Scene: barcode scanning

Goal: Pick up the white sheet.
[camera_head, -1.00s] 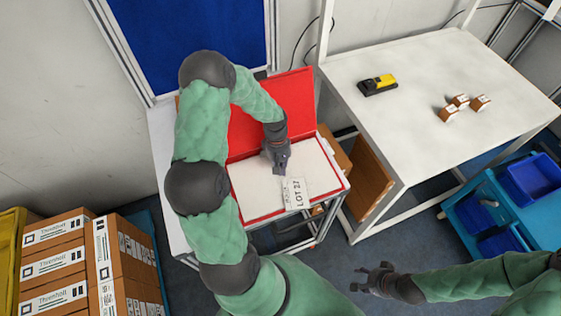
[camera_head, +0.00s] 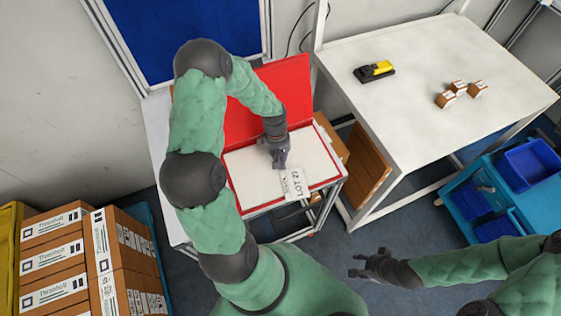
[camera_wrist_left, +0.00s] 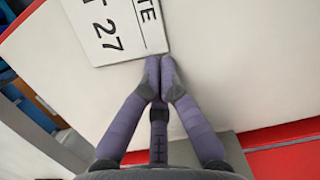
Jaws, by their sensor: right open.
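The white sheet (camera_head: 292,184), printed "LOT 27", lies at the front edge of a white surface with a red border (camera_head: 242,212). In the left wrist view the left fingertips (camera_wrist_left: 163,62) are close together at a corner of the sheet (camera_wrist_left: 120,25). Whether that corner is pinched between them is hidden. My right gripper (camera_head: 362,267) is open and empty over the floor, away from the sheet.
A red upright panel (camera_head: 285,95) stands behind the surface. A white table (camera_head: 420,70) on the right bears a yellow-black device (camera_head: 375,72) and several small brown boxes (camera_head: 460,90). Blue bins (camera_head: 530,165) are at far right. Stacked cartons (camera_head: 55,260) stand at lower left.

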